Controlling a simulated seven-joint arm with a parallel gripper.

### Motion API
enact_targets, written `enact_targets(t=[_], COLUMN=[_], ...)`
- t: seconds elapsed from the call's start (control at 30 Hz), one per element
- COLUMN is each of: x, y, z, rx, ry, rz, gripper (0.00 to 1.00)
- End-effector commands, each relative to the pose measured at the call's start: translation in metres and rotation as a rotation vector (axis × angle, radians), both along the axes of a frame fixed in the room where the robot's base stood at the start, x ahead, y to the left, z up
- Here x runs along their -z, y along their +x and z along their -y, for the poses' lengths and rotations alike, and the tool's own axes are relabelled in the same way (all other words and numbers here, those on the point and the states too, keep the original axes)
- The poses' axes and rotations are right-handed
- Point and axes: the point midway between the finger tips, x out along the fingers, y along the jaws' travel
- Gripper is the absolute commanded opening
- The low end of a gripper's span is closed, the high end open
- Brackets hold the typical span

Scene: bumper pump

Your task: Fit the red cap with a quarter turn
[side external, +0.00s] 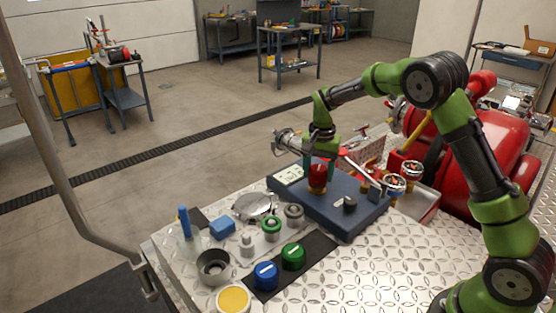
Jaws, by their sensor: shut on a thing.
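The red cap (318,174) is at a brass-coloured fitting (318,190) on the dark blue panel (345,218). It looks upright, and I cannot tell whether it is seated or turned. My gripper (313,163) points down from the green arm and is shut on the red cap from above. The fingers and the cap's top are small and partly hidden in this view.
A blue cap (265,275) and a green cap (293,256) stand on a dark mat at the front. Several small fittings, a grey cup (214,265) and a blue block (222,227) stand to the left. Gauges (396,183) stand right of the panel. The front-right tread plate is clear.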

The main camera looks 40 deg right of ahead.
Motion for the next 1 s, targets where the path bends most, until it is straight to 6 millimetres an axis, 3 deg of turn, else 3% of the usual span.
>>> enact_targets(t=[0.23, 0.63, 0.87, 1.0], x=[-0.0015, -0.0020, -0.0024, -0.0025], y=[0.0001, 0.0000, 0.0001, 0.0000], z=[0.0000, 0.0004, 0.0003, 0.0002], rx=[0.338, 0.417, 0.726, 0.786], ry=[0.000, 0.001, 0.000, 0.001], rz=[0.001, 0.002, 0.002, 0.002], gripper=[0.23, 0.23, 0.23, 0.23])
